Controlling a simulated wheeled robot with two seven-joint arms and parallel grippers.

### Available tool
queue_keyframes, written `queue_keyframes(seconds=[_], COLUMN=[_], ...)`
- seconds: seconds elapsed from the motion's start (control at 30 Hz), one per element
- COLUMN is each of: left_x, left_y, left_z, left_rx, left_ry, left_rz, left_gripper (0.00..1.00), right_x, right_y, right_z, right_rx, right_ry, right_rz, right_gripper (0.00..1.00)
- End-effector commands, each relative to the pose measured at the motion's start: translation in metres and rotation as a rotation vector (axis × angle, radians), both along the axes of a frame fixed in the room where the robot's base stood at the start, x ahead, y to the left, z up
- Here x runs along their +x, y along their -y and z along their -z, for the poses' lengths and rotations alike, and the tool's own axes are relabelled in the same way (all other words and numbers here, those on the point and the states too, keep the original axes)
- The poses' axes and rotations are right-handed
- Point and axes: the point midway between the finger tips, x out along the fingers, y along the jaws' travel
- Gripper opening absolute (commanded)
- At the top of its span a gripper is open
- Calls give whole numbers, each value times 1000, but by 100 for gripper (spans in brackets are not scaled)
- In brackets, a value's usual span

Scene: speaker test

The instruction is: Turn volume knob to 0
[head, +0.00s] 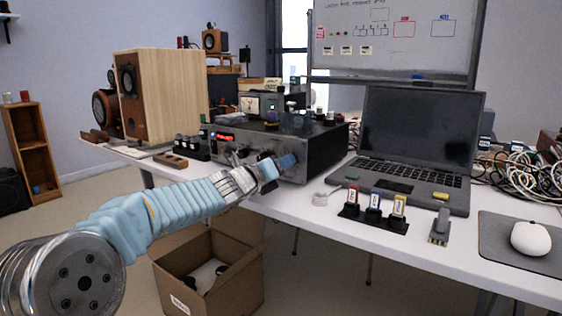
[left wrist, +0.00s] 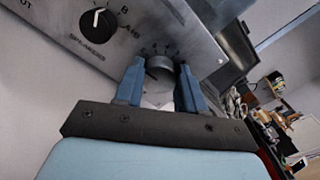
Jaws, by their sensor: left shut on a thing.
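The amplifier (head: 318,150) is a dark box with a grey front panel and a lit red display, standing on the white table. In the left wrist view, a round grey knob (left wrist: 160,71) with tick marks around it sits on the panel. I take it for the volume knob; its label and pointer are not readable. My left gripper (head: 283,163) is at the right part of the panel. In the left wrist view its blue fingers (left wrist: 159,78) are shut on the knob from both sides. My right gripper is not in view.
A black speaker selector knob (left wrist: 98,20) with a white pointer is beside the gripped knob. An open laptop (head: 415,145) stands right of the amplifier. A cardboard box (head: 215,270) is below the table edge.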

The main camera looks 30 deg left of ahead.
Motion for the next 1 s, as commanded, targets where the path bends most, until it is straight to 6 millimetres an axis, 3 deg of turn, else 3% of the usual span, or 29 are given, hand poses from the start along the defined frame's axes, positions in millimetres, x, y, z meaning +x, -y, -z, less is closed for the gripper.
queue_keyframes(seconds=[0.5,1.0], left_x=[0,0], left_y=[-1,-2], left_z=[1,4], left_rx=[-466,-708], left_ry=[-41,-61], left_rz=[-1,-2], left_gripper=[9,9], right_x=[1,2], right_y=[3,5], right_z=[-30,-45], right_rx=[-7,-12], right_ry=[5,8], right_rz=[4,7], right_gripper=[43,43])
